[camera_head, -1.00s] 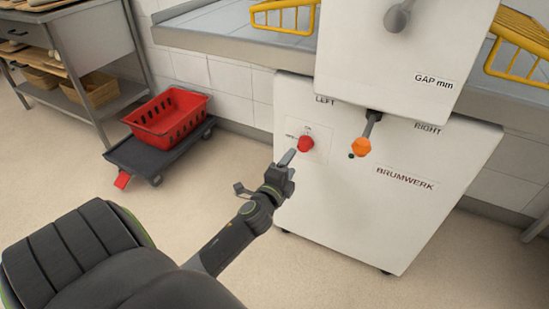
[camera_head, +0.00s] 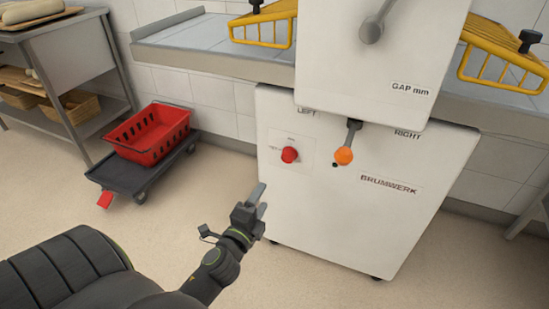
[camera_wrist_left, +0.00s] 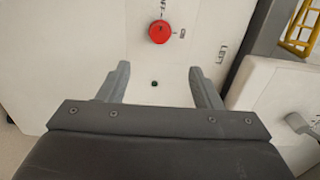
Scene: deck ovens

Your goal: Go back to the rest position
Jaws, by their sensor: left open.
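My left gripper (camera_head: 258,197) is in front of the lower left part of the white machine (camera_head: 345,225). In the left wrist view its two fingers (camera_wrist_left: 158,82) stand apart with nothing between them. The red knob (camera_head: 289,155) on the machine's front is above the gripper and apart from it. The knob also shows in the left wrist view (camera_wrist_left: 160,32), beyond the fingertips. My right gripper is not in view.
A red crate (camera_head: 150,154) sits on a dark wheeled dolly (camera_head: 125,178) at the left. A steel table (camera_head: 75,45) with baskets stands behind it. Yellow wire guards (camera_head: 268,42) are on the machine's side tables.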

